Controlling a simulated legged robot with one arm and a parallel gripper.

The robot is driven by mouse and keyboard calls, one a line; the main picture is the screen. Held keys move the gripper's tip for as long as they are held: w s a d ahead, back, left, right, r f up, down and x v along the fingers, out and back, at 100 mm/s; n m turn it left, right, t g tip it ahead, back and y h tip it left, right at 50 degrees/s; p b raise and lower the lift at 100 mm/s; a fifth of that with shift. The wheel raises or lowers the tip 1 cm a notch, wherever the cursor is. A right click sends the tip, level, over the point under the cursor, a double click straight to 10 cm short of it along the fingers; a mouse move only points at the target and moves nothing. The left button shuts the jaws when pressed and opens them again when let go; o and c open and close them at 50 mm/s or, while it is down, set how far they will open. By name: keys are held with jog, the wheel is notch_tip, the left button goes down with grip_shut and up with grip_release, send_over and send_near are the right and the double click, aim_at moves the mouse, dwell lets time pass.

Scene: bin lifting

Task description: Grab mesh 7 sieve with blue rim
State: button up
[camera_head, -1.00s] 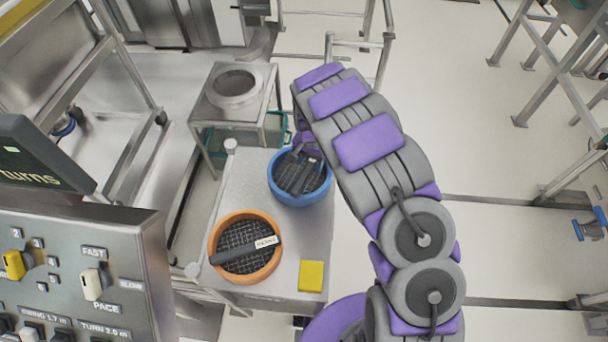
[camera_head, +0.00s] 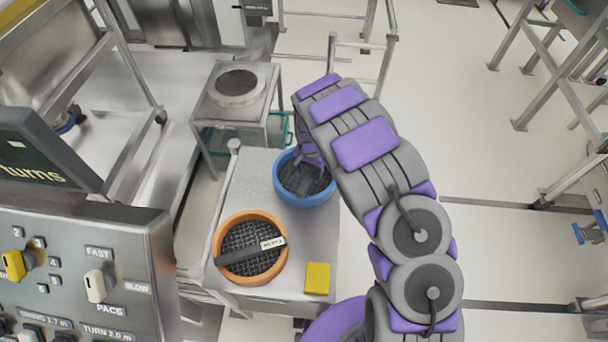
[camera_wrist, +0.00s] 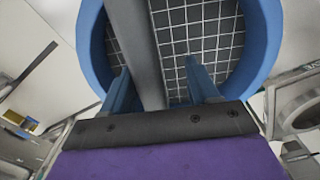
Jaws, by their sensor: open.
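The blue-rimmed sieve (camera_head: 306,199) sits at the far end of the metal table, past an orange-rimmed sieve (camera_head: 283,262). In the wrist view its blue rim (camera_wrist: 263,45) surrounds a wire mesh, crossed by a grey bar (camera_wrist: 137,45). My gripper (camera_wrist: 158,78) is open over the mesh, one finger on each side of the bar. I cannot tell whether the fingers touch it. In the head view my gripper (camera_head: 305,170) is small and partly hidden by my arm at the blue sieve. No mesh number is readable on this sieve.
The orange sieve has a dark bar with a white label. A yellow block (camera_head: 317,278) lies at the table's near right corner. A metal stand (camera_head: 237,103) with a round sieve-like top is behind the table. A control panel (camera_head: 85,265) fills the lower left.

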jog(key=shift+d, duration=0.9)
jog(key=c, duration=0.3)
jog(key=shift+a, duration=0.65)
jog(key=c, duration=0.5)
jog(key=shift+d, duration=0.1)
jog(key=shift+c, duration=1.4)
jog(key=shift+d, duration=0.35)
grip_shut()
